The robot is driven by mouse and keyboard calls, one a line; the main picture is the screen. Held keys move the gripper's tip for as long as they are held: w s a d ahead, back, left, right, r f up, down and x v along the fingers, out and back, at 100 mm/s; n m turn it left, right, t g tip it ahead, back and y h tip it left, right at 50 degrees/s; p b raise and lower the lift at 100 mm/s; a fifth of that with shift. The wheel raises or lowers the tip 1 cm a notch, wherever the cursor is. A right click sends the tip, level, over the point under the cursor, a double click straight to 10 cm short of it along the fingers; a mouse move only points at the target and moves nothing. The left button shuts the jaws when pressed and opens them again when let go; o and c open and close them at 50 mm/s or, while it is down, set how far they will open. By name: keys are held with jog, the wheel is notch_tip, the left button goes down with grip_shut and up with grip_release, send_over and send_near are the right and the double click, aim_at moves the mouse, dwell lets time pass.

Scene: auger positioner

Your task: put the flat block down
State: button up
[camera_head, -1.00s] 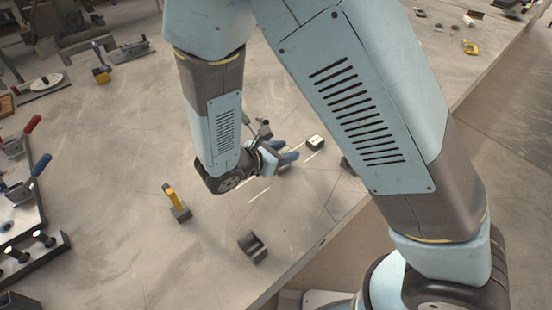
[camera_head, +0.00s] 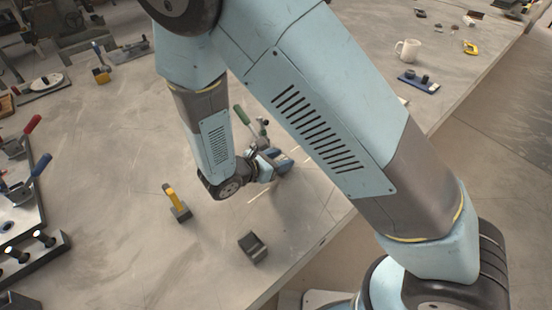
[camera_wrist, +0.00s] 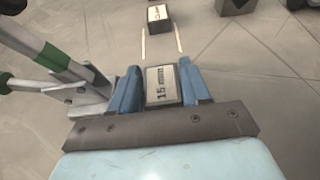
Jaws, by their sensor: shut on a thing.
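The green-handled clamp (camera_head: 243,116) stands close to my gripper; it also shows at left in the wrist view (camera_wrist: 50,54). A yellow-handled tool (camera_head: 175,203) and a dark notched block (camera_head: 252,246) lie nearer. A mug (camera_head: 407,49) and blue plate (camera_head: 418,82) are at upper right.

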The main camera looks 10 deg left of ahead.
jog(key=shift+f, duration=0.1)
jog(key=o, duration=1.2)
jog(key=shift+f, duration=0.1)
jog(key=v, duration=1.4)
jog(key=shift+s+d+f, duration=0.1)
